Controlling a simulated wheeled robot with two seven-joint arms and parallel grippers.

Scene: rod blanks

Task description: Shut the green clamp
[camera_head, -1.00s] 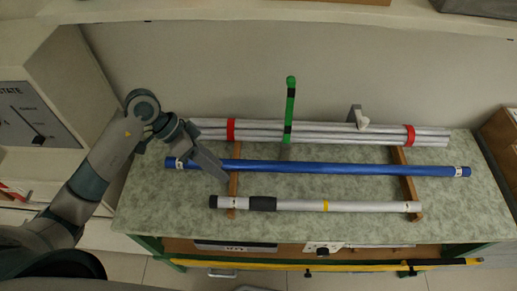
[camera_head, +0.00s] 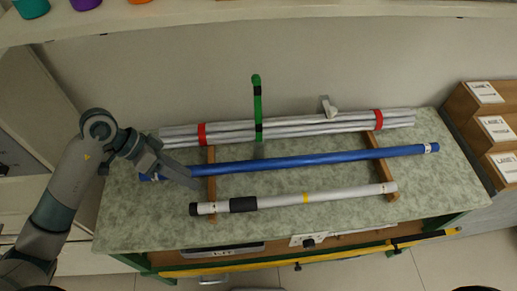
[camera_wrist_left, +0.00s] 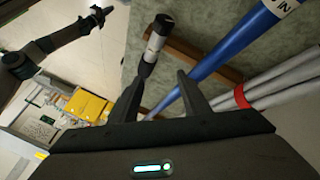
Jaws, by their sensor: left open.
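The green clamp lever (camera_head: 257,105), with black bands, stands upright at the bundle of grey rods (camera_head: 290,127) on the bench. Its lower end meets the bundle, so it looks raised. My left gripper (camera_head: 192,182) is open and empty, over the left part of the blue rod, left of and nearer than the clamp. In the left wrist view its two fingers (camera_wrist_left: 160,88) are spread apart. The clamp does not show there. A dark arm at the upper left of that view, seemingly my right, ends in a small gripper (camera_wrist_left: 95,18), its opening unclear.
The blue rod (camera_head: 310,159) and a silver rod with a black grip (camera_head: 290,199) lie across wooden supports (camera_head: 382,165). Red bands (camera_head: 202,134) circle the bundle. A grey bracket (camera_head: 328,107) stands behind it. Labelled wooden boxes (camera_head: 490,130) are at right.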

